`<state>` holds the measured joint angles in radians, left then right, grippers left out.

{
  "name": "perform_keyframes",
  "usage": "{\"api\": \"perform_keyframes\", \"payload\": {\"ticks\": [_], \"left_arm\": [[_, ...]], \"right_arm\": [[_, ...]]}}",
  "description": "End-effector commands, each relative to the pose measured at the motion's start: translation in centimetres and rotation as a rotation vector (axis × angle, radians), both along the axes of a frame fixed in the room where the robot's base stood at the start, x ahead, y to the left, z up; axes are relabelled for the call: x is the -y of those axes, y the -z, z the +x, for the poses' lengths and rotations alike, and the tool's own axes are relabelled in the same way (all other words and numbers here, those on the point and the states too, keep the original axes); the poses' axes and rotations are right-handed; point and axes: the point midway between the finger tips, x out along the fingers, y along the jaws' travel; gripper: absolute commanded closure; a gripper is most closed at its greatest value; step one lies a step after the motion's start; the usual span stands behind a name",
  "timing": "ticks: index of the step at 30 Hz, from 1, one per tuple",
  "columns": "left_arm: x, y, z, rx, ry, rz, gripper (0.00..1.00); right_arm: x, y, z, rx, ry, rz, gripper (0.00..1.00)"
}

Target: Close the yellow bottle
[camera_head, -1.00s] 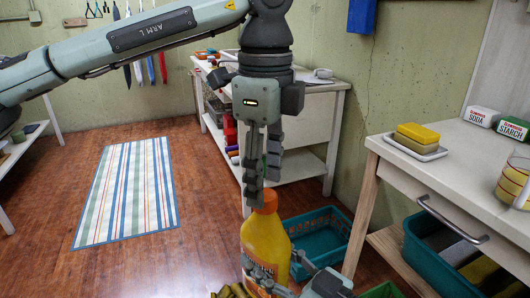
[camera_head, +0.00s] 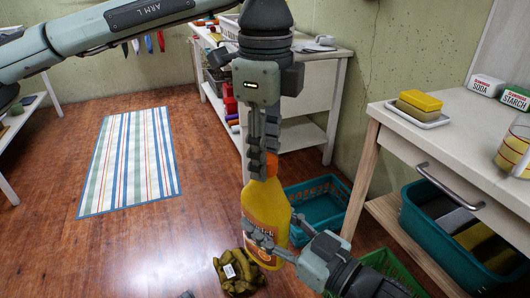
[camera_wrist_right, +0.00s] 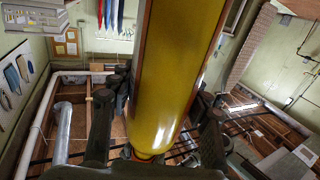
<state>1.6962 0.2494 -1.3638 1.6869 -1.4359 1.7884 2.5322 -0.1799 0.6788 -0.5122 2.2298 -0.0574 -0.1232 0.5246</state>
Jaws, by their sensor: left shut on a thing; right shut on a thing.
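The yellow bottle (camera_head: 264,213) stands upright in the head view, with a printed label on its side. Its orange cap (camera_head: 272,166) is at the top, partly hidden by the fingers of my left gripper (camera_head: 263,163). That gripper points straight down and is shut on the cap. My right gripper (camera_head: 272,245) comes from the lower right and is shut around the bottle's lower body. In the right wrist view the yellow bottle (camera_wrist_right: 175,75) fills the middle between the fingers, with an orange-red ring at its lower end. Whether the cap is fully seated is hidden.
A khaki bag (camera_head: 238,272) lies beside the bottle's base. A teal basket (camera_head: 318,205) is behind it. At right, a white table (camera_head: 440,140) holds a sponge dish (camera_head: 418,113), labelled boxes and a jar. A striped rug (camera_head: 130,160) lies left on open wooden floor.

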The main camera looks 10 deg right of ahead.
Motion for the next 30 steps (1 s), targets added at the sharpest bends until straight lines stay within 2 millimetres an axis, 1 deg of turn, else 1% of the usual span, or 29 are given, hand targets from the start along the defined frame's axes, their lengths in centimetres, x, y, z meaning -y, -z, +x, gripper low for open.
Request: {"api": "perform_keyframes", "payload": {"ticks": [2, 4, 5, 8, 30], "left_arm": [[0.01, -0.03, 0.00, 0.001, 0.007, 0.000, 1.00], [0.02, -0.03, 0.01, 0.001, 0.050, 0.000, 1.00], [0.02, -0.02, 0.01, 0.000, 0.086, 0.001, 1.00], [0.03, 0.00, 0.02, 0.000, 0.275, 0.005, 1.00], [0.12, 0.12, 0.04, 0.001, 2.179, 0.035, 1.00]], "right_arm": [[-0.04, -0.19, 0.00, 0.004, -0.001, 0.002, 1.00], [-0.04, -0.19, 0.00, 0.004, -0.001, 0.002, 1.00], [-0.04, -0.19, 0.00, 0.004, -0.001, 0.002, 1.00], [-0.04, -0.18, 0.00, 0.004, -0.001, 0.002, 1.00], [-0.04, -0.18, -0.02, 0.004, -0.001, 0.002, 1.00]]}}
